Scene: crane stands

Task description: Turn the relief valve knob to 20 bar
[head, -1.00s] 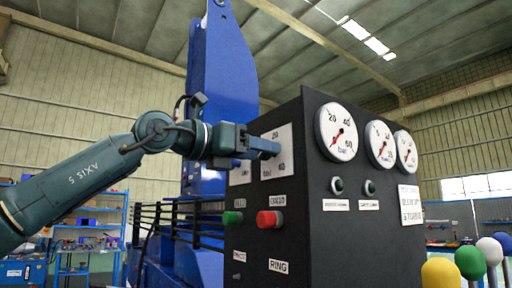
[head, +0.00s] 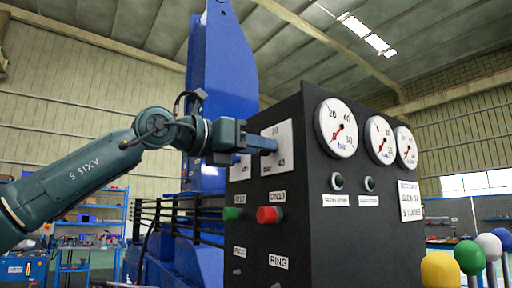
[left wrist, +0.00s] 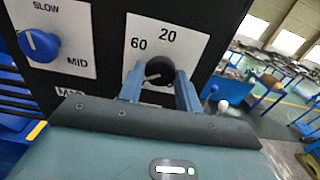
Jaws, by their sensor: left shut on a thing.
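The relief valve knob (left wrist: 158,66) is a black round knob with a white pointer mark, on a white scale plate (left wrist: 138,28) in the left wrist view. The plate reads 60 and 20; a further number is partly hidden by a finger. The white mark shows at the knob's left side, pointing left and slightly down. My left gripper (head: 274,146) is shut on the knob, with one blue finger on each side. In the head view the fingers hide the knob, and the plate (head: 284,131) shows behind them. My right gripper is not in view.
A blue knob (left wrist: 38,44) with SLOW and MID marks sits beside it. Below are a red button (head: 268,214) and a green button (head: 232,214). A bar gauge (head: 340,127) with a red needle is on the adjoining face. Coloured ball-topped levers (head: 470,257) stand at lower right.

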